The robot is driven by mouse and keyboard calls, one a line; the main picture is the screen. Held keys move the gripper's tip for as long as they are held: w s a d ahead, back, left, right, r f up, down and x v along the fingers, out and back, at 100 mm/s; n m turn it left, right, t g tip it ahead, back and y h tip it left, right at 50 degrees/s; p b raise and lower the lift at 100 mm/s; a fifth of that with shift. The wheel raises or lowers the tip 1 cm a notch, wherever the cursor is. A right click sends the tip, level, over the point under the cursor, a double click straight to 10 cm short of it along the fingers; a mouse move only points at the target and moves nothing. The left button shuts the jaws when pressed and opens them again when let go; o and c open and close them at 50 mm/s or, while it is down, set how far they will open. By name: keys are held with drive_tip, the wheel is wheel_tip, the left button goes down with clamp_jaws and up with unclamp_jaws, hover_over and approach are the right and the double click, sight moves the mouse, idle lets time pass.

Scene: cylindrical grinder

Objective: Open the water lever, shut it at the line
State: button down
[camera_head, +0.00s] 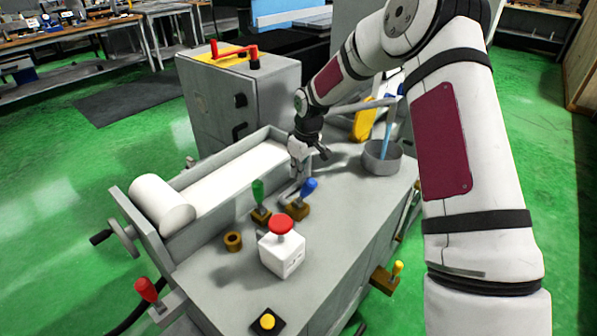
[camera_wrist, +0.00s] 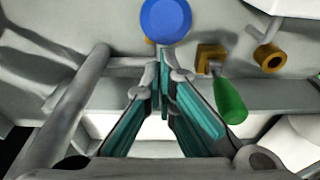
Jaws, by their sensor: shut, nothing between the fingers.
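A lever with a blue knob (camera_head: 308,186) stands on a brass base on the grey machine top, and its round blue end (camera_wrist: 165,20) shows at the top of the wrist view. Beside it is a lever with a green handle (camera_head: 258,190), also in the wrist view (camera_wrist: 228,100), tilted from a brass fitting. I cannot tell from a label which one is the water lever, and no marked line is readable. My gripper (camera_head: 297,178) is shut and empty, just behind the blue lever. In the wrist view its fingertips (camera_wrist: 163,78) come together just below the blue knob, and contact is unclear.
A white box with a red mushroom button (camera_head: 281,224) stands in front of the levers. A grey pot (camera_head: 382,157) is at the right. A long trough with a white roller (camera_head: 162,204) lies left. A grey pipe (camera_wrist: 65,115) runs beside my gripper.

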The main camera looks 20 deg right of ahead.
sight(311, 178)
drive_tip(key=shift+s+d+t+p, duration=0.25)
drive_tip(key=shift+s+t+p, duration=0.05)
drive_tip(key=shift+s+p, duration=0.15)
drive_tip(key=shift+y, duration=0.3)
drive_tip(key=shift+s+d+f+t+y+p, duration=0.15)
drive_tip(key=shift+s+d+t+y+p, duration=0.15)
drive_tip(key=shift+s+d+t+p, duration=0.3)
drive_tip(key=shift+s+d+f+t+y+p, duration=0.1)
drive_tip(key=shift+s+d+t+y+p, duration=0.25)
drive_tip(key=shift+s+p, duration=0.45)
drive_tip(key=shift+s+d+f+p, duration=0.6)
drive_tip(key=shift+s+d+f, duration=0.15)
drive_tip(key=shift+s, duration=0.2)
drive_tip(key=shift+a, duration=0.1)
drive_tip(key=w+r, duration=0.1)
drive_tip(key=a+r, duration=0.1)
drive_tip(key=r, duration=0.1)
drive_tip(key=shift+w+a+p, duration=0.2)
drive_tip(key=shift+w+p, duration=0.1)
drive_tip(key=shift+w, duration=0.1)
drive_tip(key=s+d+r, duration=0.3)
drive_tip(key=s+r, duration=0.2)
drive_tip(key=r, duration=0.2)
drive_tip(key=shift+d+r, duration=0.35)
drive_tip(key=shift+r, duration=0.05)
drive_tip(key=shift+s, duration=0.1)
